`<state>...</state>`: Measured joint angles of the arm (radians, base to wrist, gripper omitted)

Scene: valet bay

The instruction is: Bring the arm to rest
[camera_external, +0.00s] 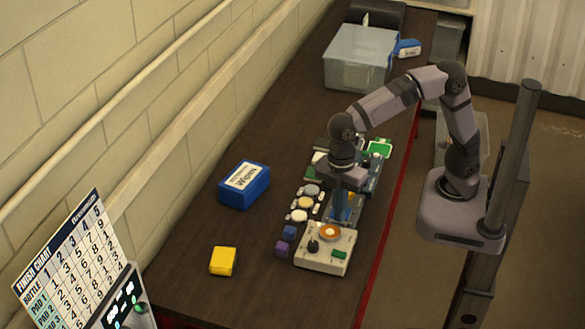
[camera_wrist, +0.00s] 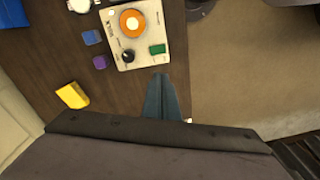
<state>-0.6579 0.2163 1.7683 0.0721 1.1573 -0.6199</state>
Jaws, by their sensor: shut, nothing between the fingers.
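My gripper (camera_external: 347,204) points down over the dark bench (camera_external: 200,262), just behind the white control box in the external view. Its blue fingers are together with nothing between them. In the wrist view my gripper (camera_wrist: 160,80) shows as one closed blue wedge, its tips just below the lower edge of the control box in the picture. My arm is bent, reaching from its base on the right over the bench. I cannot tell the exact height of the fingertips above the bench.
The control box (camera_external: 325,252) has an orange dial, a black knob and a green button. Blue (camera_external: 289,232) and purple (camera_external: 282,249) blocks, a yellow block (camera_external: 223,261), a blue Wipes box (camera_external: 244,185) and several round pads stand nearby.

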